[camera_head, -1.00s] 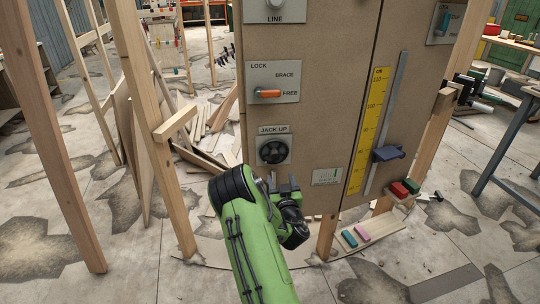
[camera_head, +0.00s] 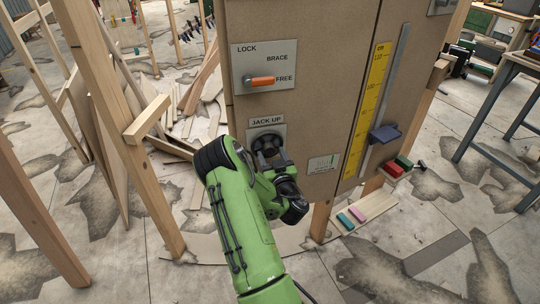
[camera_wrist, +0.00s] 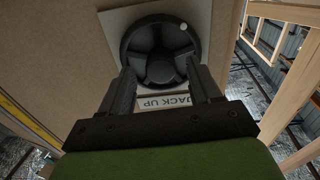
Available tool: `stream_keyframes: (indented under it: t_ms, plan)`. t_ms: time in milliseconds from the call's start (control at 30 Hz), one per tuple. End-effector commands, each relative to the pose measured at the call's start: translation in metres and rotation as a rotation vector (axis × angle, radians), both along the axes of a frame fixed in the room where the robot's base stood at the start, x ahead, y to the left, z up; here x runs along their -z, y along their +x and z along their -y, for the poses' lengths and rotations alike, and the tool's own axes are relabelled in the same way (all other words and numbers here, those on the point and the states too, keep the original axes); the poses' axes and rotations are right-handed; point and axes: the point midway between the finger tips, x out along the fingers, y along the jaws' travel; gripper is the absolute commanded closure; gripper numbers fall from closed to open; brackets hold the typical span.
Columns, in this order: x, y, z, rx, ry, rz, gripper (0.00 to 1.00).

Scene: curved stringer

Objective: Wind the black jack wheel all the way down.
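The black jack wheel (camera_head: 267,146) sits on a grey plate under the "JACK UP" label on the brown panel. In the head view my gripper (camera_head: 270,165) is just below the wheel and partly hidden by my wrist.
An orange lever (camera_head: 262,82) on the LOCK/BRACE/FREE plate points at FREE. A yellow scale (camera_head: 368,110) with a blue-grey slider (camera_head: 385,133) is at right. Wooden posts (camera_head: 115,125) stand to the left.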

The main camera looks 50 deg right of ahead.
Motion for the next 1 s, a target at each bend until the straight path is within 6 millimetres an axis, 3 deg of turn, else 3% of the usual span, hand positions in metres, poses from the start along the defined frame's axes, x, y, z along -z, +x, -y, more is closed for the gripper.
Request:
stream_keyframes:
  t_ms: [33,367,667,933,967,1000]
  plan:
    - [-0.0001,0.0002,-0.0001,0.000,0.000,0.000,0.44]
    - [-0.0002,0.0004,-0.0001,0.000,-0.001,0.001,0.93]
    - [-0.0011,0.0004,0.0001,-0.001,-0.125,-0.097,0.93]
    - [-0.0006,0.0005,0.0002,-0.001,-0.136,-0.104,0.93]
    - [-0.0006,0.0004,0.0001,-0.001,-0.136,-0.104,0.59]
    - [-0.0005,0.0004,0.0002,-0.001,-0.135,-0.104,0.53]
